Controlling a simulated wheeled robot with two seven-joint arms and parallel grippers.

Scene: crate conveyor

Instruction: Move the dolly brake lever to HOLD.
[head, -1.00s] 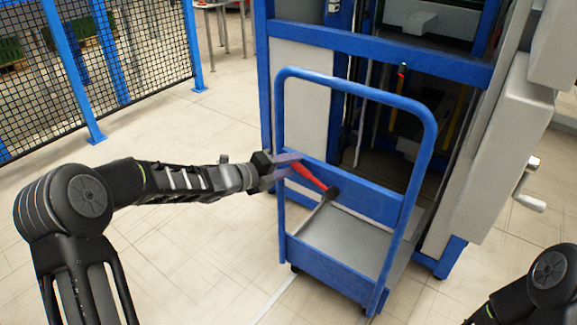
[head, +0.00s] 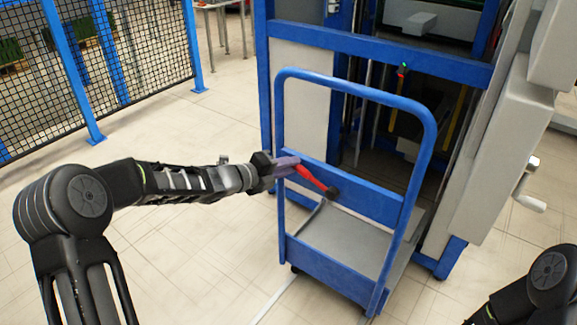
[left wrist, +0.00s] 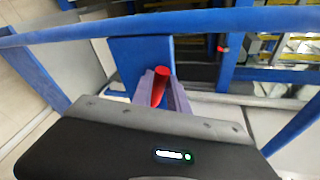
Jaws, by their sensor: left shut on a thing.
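The red brake lever (head: 312,179) sits on the blue panel of the dolly (head: 430,140). It slants up and to the left from a dark pivot (head: 332,193). My left gripper (head: 290,165) is shut on the upper end of the lever. In the left wrist view the red lever (left wrist: 161,86) shows between the purple-grey fingers (left wrist: 160,97). No HOLD marking can be read in these views. Only part of my right arm shows at the lower right of the head view; its gripper is out of view.
The dolly's blue tube handle frame stands around the panel, close to my left gripper. A blue-framed machine (head: 380,45) stands behind, with a crank (head: 530,203) at its right. A mesh fence (head: 130,40) is at the back left. The floor (head: 200,260) at the left is open.

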